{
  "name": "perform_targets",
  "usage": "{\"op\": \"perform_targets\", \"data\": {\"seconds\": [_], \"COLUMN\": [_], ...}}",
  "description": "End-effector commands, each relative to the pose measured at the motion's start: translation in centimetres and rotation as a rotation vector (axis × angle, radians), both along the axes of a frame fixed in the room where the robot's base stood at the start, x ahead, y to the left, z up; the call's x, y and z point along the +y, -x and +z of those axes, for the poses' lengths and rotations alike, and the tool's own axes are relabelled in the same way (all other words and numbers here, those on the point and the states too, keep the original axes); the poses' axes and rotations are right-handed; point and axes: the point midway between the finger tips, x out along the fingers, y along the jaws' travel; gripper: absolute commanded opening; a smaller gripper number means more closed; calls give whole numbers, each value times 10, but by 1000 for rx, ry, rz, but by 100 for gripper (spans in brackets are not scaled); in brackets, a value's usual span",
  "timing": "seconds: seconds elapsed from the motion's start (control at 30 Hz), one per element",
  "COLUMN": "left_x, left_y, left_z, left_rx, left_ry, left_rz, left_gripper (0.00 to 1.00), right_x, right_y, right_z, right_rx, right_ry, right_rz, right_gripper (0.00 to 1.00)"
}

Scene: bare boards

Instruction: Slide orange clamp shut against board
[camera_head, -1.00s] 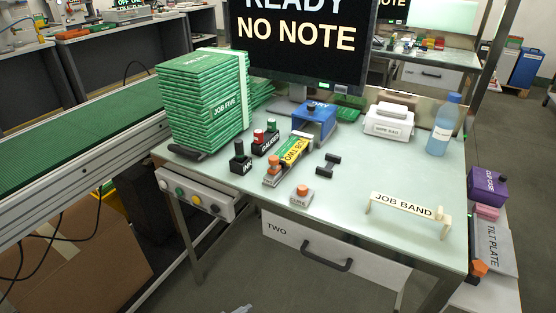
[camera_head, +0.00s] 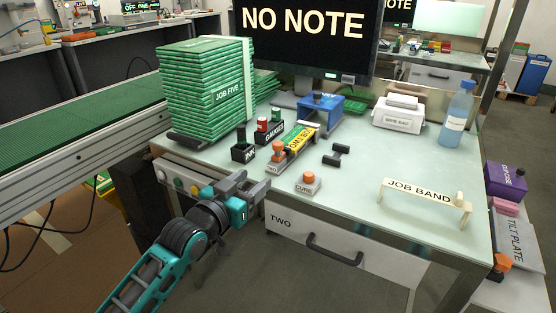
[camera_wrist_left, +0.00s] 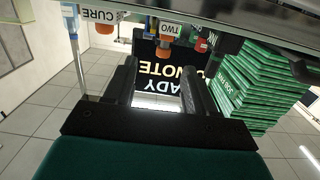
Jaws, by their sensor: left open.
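The orange clamp (camera_head: 278,148) is a knob at the near end of a narrow grey fixture on the table. The green board (camera_head: 300,138) with a yellow label lies along that fixture behind it. I cannot tell whether the clamp touches the board. In the left wrist view, upside down, an orange knob (camera_wrist_left: 165,48) shows by the TWO label. My left gripper (camera_head: 250,184) is open and empty at the table's front edge, nearer and left of the clamp, apart from it. Its two dark fingers also show in the left wrist view (camera_wrist_left: 162,88). My right gripper is not in view.
An orange-topped CURE block (camera_head: 308,182) stands right of the fixture. A dark holder (camera_head: 243,151) and a small black piece (camera_head: 336,154) flank it. A tall stack of green boards (camera_head: 205,90) stands left. The JOB BAND stand (camera_head: 420,192) is right, with clear tabletop between.

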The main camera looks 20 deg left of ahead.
Motion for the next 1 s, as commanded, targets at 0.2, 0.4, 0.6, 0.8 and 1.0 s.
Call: {"op": "perform_targets", "data": {"seconds": [0.2, 0.4, 0.6, 0.8, 1.0], "left_x": [10, 7, 5, 2, 0], "left_y": [-17, -43, -78, -111, -132], "left_z": [22, 22, 21, 21, 20], "left_rx": [-60, -60, -59, -58, -56], "left_ry": [14, 16, 14, 15, 14], "left_rz": [7, 8, 8, 7, 7], "left_gripper": [55, 55, 55, 55, 55], "right_x": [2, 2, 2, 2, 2], "right_y": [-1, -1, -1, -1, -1], "right_z": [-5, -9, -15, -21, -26], "right_rx": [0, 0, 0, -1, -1], "right_ry": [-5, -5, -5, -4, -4], "right_rz": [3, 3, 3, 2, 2], "right_gripper": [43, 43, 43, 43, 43]}}
